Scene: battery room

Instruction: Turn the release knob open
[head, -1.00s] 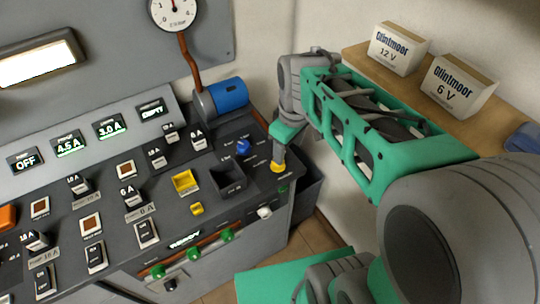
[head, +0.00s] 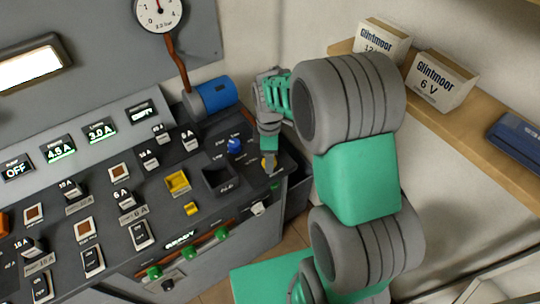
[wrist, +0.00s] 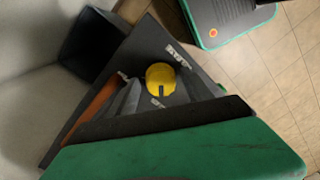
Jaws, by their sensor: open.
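A round yellow knob (head: 268,163) sits at the right end of the dark sloping panel. In the wrist view the yellow knob (wrist: 160,77) is seen from above, with a dark mark on its near edge. The printed words beside it are too small to read. My gripper (head: 269,156) points down at this knob and partly covers it in the head view. In the wrist view my gripper (wrist: 157,92) is open, with its grey fingers on either side of the knob. I cannot tell whether they touch it.
A blue knob (head: 235,145) stands left of my gripper, and a dark open box (head: 219,180) lies farther left. A blue cylinder (head: 217,95) stands behind. Green knobs (head: 222,232) line the front edge. Cartons (head: 440,80) stand on a shelf at right.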

